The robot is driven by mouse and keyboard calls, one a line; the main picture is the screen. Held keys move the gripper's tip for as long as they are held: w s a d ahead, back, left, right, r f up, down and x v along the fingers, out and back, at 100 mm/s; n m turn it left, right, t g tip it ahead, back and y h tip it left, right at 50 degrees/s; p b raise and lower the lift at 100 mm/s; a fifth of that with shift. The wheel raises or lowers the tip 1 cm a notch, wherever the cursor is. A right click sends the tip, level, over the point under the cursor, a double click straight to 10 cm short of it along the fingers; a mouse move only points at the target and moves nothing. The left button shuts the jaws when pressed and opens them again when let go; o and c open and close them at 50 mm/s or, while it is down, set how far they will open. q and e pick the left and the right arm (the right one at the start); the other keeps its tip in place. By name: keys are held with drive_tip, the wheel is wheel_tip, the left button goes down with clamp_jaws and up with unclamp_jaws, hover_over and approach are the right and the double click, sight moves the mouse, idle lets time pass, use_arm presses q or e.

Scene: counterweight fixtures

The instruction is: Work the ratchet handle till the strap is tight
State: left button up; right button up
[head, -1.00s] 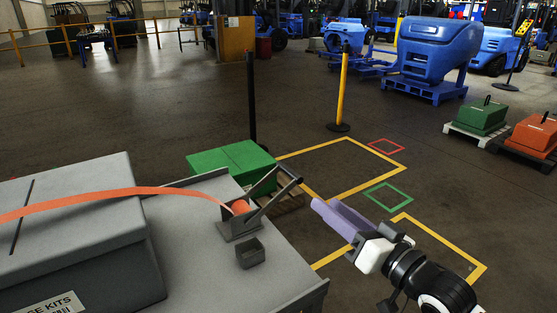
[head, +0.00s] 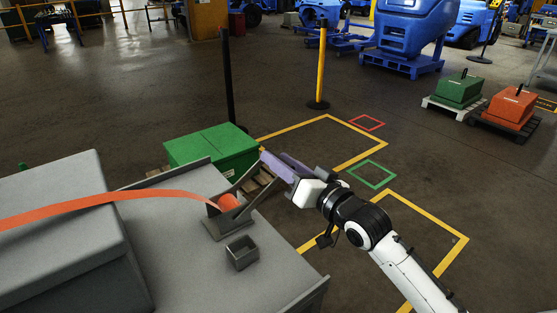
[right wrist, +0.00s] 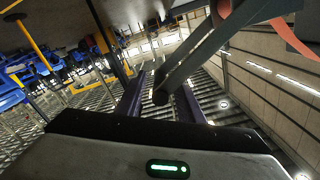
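The ratchet (head: 213,227) stands on the grey deck, with an orange roll of strap (head: 228,202) in it. Its dark two-armed handle (head: 262,194) tilts up to the right. The orange strap (head: 110,197) runs left from it in a raised arch over the grey case (head: 60,225); it also shows in the right wrist view (right wrist: 292,38). My right gripper (head: 280,166), with purple fingers, is at the handle's upper end. In the right wrist view its fingers (right wrist: 160,105) are apart, with the handle's end (right wrist: 161,96) between them; contact is unclear. My left gripper is not in view.
A green crate (head: 211,148) on a pallet stands behind the deck. A black post (head: 228,80) and a yellow post (head: 321,65) stand beyond. The taped floor at right is mostly clear.

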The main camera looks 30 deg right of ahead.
drive_tip(key=shift+w, duration=0.45)
clamp_jaws()
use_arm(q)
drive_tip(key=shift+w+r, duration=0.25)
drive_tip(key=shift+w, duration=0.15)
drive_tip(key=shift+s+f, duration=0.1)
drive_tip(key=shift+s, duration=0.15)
use_arm(e)
drive_tip(key=shift+a+r, duration=0.1)
use_arm(q)
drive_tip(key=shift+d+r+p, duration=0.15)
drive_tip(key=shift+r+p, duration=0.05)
drive_tip(key=shift+p, duration=0.1)
use_arm(e)
drive_tip(key=shift+r, duration=0.1)
